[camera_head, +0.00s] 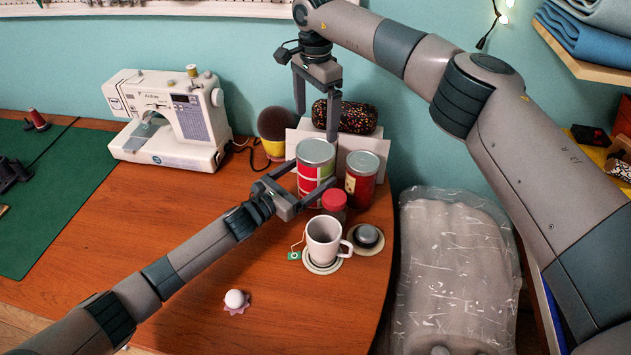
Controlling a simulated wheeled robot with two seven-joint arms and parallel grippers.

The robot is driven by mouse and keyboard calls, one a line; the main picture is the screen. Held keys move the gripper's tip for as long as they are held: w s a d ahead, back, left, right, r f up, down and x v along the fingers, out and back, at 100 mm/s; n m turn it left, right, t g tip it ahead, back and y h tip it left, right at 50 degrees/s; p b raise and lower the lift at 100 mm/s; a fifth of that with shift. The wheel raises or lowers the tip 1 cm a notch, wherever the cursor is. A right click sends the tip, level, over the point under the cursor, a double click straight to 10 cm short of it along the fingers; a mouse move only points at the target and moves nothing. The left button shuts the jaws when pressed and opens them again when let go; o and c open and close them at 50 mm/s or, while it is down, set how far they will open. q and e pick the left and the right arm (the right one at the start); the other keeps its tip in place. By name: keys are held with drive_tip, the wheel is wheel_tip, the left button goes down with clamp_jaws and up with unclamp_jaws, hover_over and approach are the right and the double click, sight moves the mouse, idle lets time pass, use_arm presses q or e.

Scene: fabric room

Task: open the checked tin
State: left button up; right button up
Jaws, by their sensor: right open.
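The checked tin (309,182), with red, green and pale panels, stands upright on the wooden table near the back right. Its grey round lid (316,151) is on top. My left gripper (316,172) reaches in from the lower left with one finger across the tin's front and the other at its far left side, shut around the body.
A red tin (362,182) stands close on the right, with a small red-lidded jar (334,201) in front. A white mug (323,240) and a dark round pot (367,237) stand nearer. A sewing machine (172,118) is at back left. The table's front left is mostly clear.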

use_arm(q)
drive_tip(key=shift+x, duration=1)
drive_tip(key=c, duration=1)
drive_tip(key=shift+c, duration=1.4)
use_arm(e)
drive_tip(key=shift+o, duration=0.8)
drive_tip(key=s+r+n+t, duration=0.1)
drive_tip(key=s+n+t, duration=0.1)
drive_tip(key=n, duration=0.5)
drive_tip(key=s+d+r+n+t+y, duration=0.1)
drive_tip(key=s+r+n+t, duration=0.1)
drive_tip(key=n, duration=0.6)
drive_tip(key=shift+s+d+r, duration=0.2)
drive_tip(key=shift+s+d, duration=0.1)
drive_tip(key=shift+s, duration=0.15)
drive_tip(key=shift+f, duration=0.15)
